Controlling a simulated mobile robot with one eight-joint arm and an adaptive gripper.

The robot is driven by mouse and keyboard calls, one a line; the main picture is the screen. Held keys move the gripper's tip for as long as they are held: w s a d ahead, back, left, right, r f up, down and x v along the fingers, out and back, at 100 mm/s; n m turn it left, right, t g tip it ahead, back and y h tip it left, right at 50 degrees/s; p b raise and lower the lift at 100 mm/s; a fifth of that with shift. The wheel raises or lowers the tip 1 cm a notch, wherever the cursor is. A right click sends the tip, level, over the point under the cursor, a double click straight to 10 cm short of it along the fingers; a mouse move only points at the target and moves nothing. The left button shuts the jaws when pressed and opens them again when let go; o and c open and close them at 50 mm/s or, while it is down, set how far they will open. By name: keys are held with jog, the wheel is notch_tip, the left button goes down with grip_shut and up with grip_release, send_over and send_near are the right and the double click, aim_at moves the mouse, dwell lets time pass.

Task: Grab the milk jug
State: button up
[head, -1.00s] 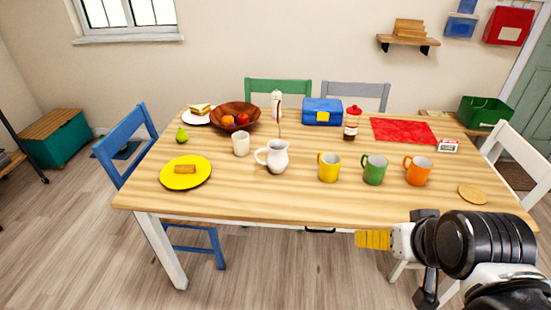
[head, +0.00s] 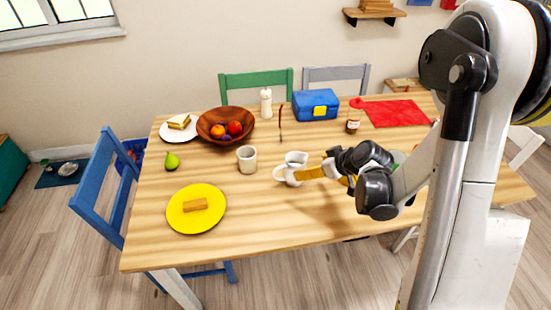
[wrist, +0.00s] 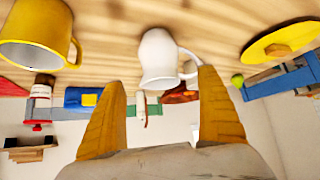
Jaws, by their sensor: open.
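The white milk jug (head: 294,160) stands upright on the wooden table, with its handle on the left in the head view. My gripper (head: 318,172) is at the jug's right, and a yellow finger overlaps the jug's lower right side in that view. In the wrist view the jug (wrist: 158,58) shows upside down between and beyond the two spread fingers of my gripper (wrist: 162,77). The fingers are open and hold nothing. The jug's handle lies near the right fingertip there; I cannot tell whether they touch.
A pale mug (head: 247,159) stands just left of the jug. A yellow mug (wrist: 40,35) is near the gripper in the wrist view. The yellow plate (head: 180,222), brown fruit bowl (head: 211,122), blue lunch box (head: 300,104) and sauce bottle (head: 353,121) stand around. My arm hides the table's right side.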

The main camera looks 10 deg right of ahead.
aim_at(304, 168)
jog(key=b+x, duration=0.2)
jog(key=x, duration=0.3)
jog(key=shift+w+f, duration=0.1)
jog(key=shift+f, duration=0.15)
jog(key=x, duration=0.2)
jog(key=b+x, duration=0.2)
jog(key=x, duration=0.1)
jog(key=shift+w+a+r, duration=0.1)
jog(key=shift+w+a, duration=0.1)
jog(key=shift+w, duration=0.35)
jog(key=shift+r, duration=0.1)
jog(key=c, duration=1.2)
